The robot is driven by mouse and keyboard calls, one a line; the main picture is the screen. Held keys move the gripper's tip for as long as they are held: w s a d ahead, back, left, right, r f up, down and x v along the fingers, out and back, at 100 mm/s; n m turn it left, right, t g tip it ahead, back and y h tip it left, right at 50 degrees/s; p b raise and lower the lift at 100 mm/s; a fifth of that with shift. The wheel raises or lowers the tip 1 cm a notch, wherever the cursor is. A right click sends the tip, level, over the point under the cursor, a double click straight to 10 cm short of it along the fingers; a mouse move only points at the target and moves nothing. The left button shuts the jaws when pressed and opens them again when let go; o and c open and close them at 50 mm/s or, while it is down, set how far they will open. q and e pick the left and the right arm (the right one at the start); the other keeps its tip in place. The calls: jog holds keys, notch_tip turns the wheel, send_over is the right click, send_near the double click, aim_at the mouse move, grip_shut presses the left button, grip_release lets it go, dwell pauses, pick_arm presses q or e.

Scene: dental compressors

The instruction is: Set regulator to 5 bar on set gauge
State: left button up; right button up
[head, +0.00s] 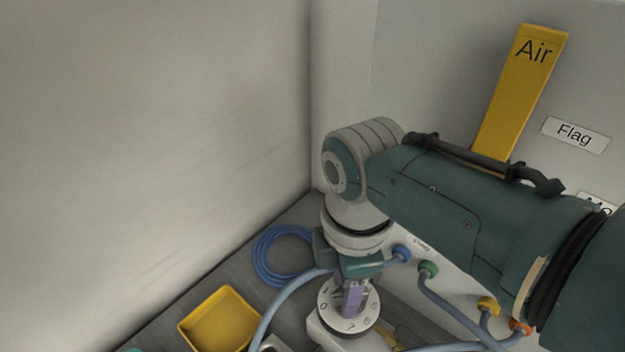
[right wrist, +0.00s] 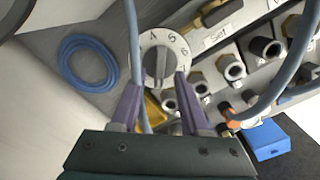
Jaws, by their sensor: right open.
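The regulator is a round white dial (head: 347,312) with dark markings and a raised grey grip bar. In the right wrist view the dial (right wrist: 178,46) shows several numbers, with 5 near its top, and the bar stands roughly upright. My right gripper (head: 353,298) points down at the dial. Its purple fingers are open, with the tips (right wrist: 158,82) at either side of the lower part of the bar. I cannot tell whether they touch it. A "Set" label (right wrist: 216,36) is beside the dial. No gauge face or needle is visible. My left gripper is not in view.
A blue hose (right wrist: 137,60) runs close by the left finger. A blue hose coil (head: 278,255) and a yellow tray (head: 219,322) lie left of the dial. Hoses and fittings (right wrist: 232,67) crowd its right. A yellow "Air" flag (head: 522,90) stands at the wall behind my arm.

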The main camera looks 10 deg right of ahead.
jog(key=shift+f, duration=0.4)
grip_shut()
dwell(0.4)
